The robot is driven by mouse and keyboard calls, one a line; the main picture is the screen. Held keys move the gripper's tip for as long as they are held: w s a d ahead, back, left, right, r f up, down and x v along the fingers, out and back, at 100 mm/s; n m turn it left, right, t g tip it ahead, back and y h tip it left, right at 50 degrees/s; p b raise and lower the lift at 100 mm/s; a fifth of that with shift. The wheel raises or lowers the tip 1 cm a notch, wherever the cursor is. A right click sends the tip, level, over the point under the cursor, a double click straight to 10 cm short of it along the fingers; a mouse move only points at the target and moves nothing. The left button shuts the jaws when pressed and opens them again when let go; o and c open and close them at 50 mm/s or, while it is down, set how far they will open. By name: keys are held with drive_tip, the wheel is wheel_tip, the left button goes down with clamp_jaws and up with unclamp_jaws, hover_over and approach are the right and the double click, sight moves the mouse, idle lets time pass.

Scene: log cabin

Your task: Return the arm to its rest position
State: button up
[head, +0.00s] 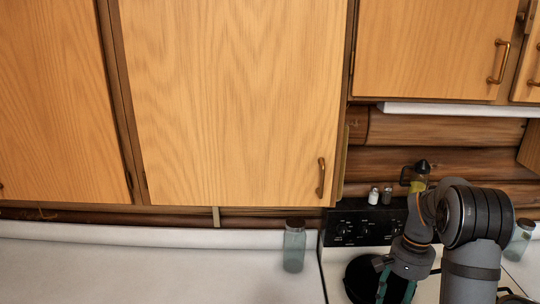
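My arm stands at the lower right of the head view, over the stove, with its elbow bent and its wrist pointing down. My gripper (395,292) hangs over a dark round pan or burner (359,279). Its two green fingers are spread apart with nothing visible between them. The fingertips run to the bottom edge of the picture, so their very ends are cut off.
A glass jar (294,248) stands on the white counter (150,270) left of the stove (352,232). Two small shakers (380,196) and a yellowish bottle (418,181) stand behind my arm. Another jar (520,240) is at right. Wooden cabinets (230,95) hang above.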

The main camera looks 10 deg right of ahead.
drive_tip(key=s+a+n+b, duration=0.2)
drive_tip(key=a, duration=0.5)
drive_tip(key=s+a+f+n+b, duration=0.1)
drive_tip(key=s+a+n+b, duration=0.2)
drive_tip(key=a, duration=0.5)
drive_tip(key=shift+s+a+f+g, duration=0.15)
drive_tip(key=shift+a+g, duration=0.05)
drive_tip(key=shift+g, duration=0.1)
drive_tip(key=shift+h, duration=0.3)
